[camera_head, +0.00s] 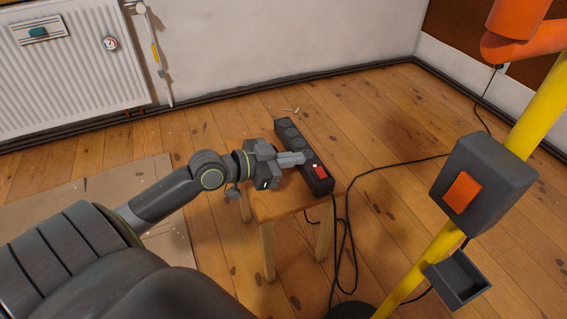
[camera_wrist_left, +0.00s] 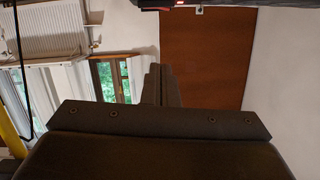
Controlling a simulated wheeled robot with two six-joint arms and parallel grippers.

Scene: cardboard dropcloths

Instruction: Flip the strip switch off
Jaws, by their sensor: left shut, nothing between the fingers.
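The dark grey power strip (camera_head: 289,138) lies on a small wooden stool (camera_head: 264,206), with round sockets along it. Its red rocker switch (camera_head: 319,171) is at the near end; which way it is tipped is too small to tell. My left gripper (camera_head: 303,157) is shut and empty, its fingertips over the strip just left of and behind the switch. Whether they touch the strip is unclear. In the left wrist view the shut fingers (camera_wrist_left: 160,86) point up toward a dark edge with a red spot at the top of the picture. My right gripper is not in view.
A yellow post (camera_head: 537,118) stands at the right, carrying a grey box with an orange switch (camera_head: 463,192) and a small open tray (camera_head: 457,279). Black cables run over the floor from the stool. Cardboard (camera_head: 95,205) lies at left. A radiator (camera_head: 75,70) is on the wall.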

